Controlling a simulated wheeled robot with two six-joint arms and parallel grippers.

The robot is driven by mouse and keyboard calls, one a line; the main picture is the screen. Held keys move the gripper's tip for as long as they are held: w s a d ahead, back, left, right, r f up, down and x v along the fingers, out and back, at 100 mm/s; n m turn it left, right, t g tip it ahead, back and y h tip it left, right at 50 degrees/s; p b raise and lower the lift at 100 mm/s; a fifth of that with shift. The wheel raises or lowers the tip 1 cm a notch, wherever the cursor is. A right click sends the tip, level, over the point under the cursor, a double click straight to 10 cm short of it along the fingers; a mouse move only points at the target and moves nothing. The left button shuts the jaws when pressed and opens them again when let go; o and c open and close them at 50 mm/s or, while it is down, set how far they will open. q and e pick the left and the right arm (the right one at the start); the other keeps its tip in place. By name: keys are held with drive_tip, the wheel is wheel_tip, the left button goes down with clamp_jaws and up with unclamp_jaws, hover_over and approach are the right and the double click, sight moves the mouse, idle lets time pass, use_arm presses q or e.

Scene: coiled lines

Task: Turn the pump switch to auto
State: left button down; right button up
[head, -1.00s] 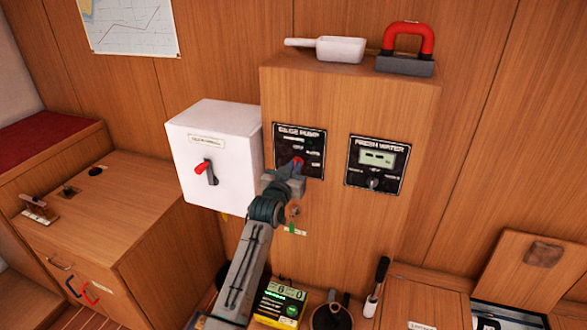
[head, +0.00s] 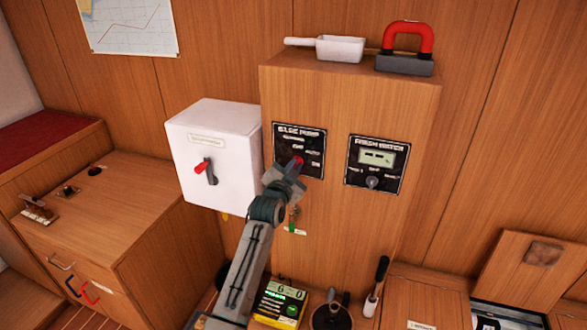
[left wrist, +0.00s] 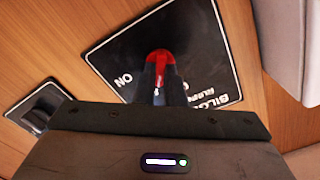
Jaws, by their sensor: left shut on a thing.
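The black bilge pump panel (head: 312,171) is on the front of the tall wooden cabinet. Its switch has a red knob (head: 298,160) at the lower middle of the panel. My left gripper (head: 294,169) reaches up to it from below and is shut on the knob. In the left wrist view the red switch top (left wrist: 160,57) shows between the fingertips (left wrist: 159,75), with the word ON to its left. The fingers and the gripper body hide part of the panel lettering, so I cannot read the switch's setting. My right gripper is not in view.
The fresh water panel (head: 396,187) is to the right. A white box (head: 235,150) with a red-tipped lever is close to the left of my arm. A scoop (head: 340,48) and a red-handled block (head: 405,65) stand on the cabinet.

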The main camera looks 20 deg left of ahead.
use_arm(q)
drive_tip(key=shift+m, duration=0.9)
drive_tip(key=c, duration=1.5)
unclamp_jaws()
drive_tip(key=s+b, duration=0.2)
drive_tip(key=s, duration=0.8)
drive_tip(key=shift+s+a+b, duration=0.15)
drive_tip(key=shift+s+b, duration=0.25)
